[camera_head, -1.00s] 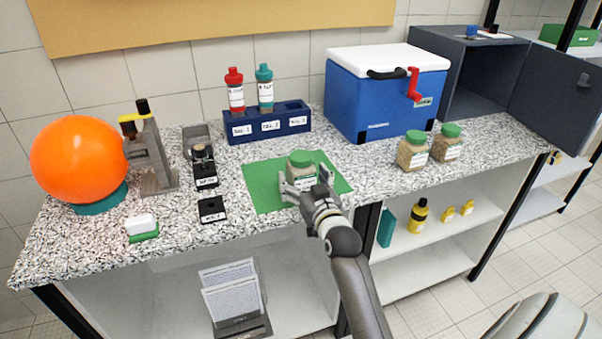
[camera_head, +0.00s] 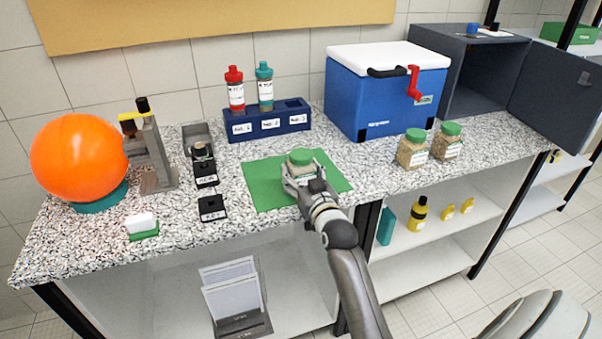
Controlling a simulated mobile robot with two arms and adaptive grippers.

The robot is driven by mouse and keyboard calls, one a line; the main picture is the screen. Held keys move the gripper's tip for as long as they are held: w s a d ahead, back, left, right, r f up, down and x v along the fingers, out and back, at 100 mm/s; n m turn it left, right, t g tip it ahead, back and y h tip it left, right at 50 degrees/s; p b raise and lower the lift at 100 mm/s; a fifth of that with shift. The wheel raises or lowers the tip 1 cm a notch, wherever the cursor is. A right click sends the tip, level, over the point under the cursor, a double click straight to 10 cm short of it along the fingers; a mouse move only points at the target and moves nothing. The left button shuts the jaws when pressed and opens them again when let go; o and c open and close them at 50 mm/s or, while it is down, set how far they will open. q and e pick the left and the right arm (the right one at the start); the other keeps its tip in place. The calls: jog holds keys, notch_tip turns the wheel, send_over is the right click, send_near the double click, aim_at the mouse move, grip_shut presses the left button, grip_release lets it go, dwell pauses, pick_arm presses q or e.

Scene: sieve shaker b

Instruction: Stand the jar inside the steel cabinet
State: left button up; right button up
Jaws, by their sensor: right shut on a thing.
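A jar (camera_head: 300,159) with a green lid stands on the green mat (camera_head: 262,187). My right gripper (camera_head: 300,176) is shut on this jar from the front; the fingers hide its lower part. Two more green-lidded jars, a left one (camera_head: 412,150) and a right one (camera_head: 447,141), stand on the counter in front of the blue cooler. The dark steel cabinet (camera_head: 447,42) is at the back right with its door (camera_head: 560,95) swung open and its inside dark. My left gripper is not in view.
The blue cooler (camera_head: 375,108) with a white lid and red handle stands between the mat and the cabinet. A dark blue rack (camera_head: 268,123) holds two bottles behind the mat. An orange ball (camera_head: 78,158) is at the left. The counter right of the mat is partly clear.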

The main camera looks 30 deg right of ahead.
aim_at(303, 153)
jog(key=shift+r, duration=0.15)
jog(key=shift+r, duration=0.55)
jog(key=s+r, duration=0.1)
jog(key=r, duration=0.1)
jog(key=s+a+r, duration=0.1)
jog(key=s+r, duration=0.1)
jog(key=r, duration=0.1)
jog(key=s+a+r, duration=0.1)
jog(key=r, duration=0.2)
jog(key=shift+s+a, duration=0.15)
jog(key=shift+a, duration=0.05)
jog(key=s+a+r, duration=0.4)
jog(key=s, duration=0.4)
jog(key=s+a+f+n+y, duration=0.3)
jog(key=a+f+y, duration=0.1)
jog(key=a+f, duration=0.8)
jog(key=s+f, duration=0.3)
jog(key=s, duration=0.6)
jog(key=shift+a+f+t, duration=0.15)
jog(key=shift+a+t, duration=0.1)
jog(key=shift+t, duration=0.05)
jog(key=shift+w, duration=0.1)
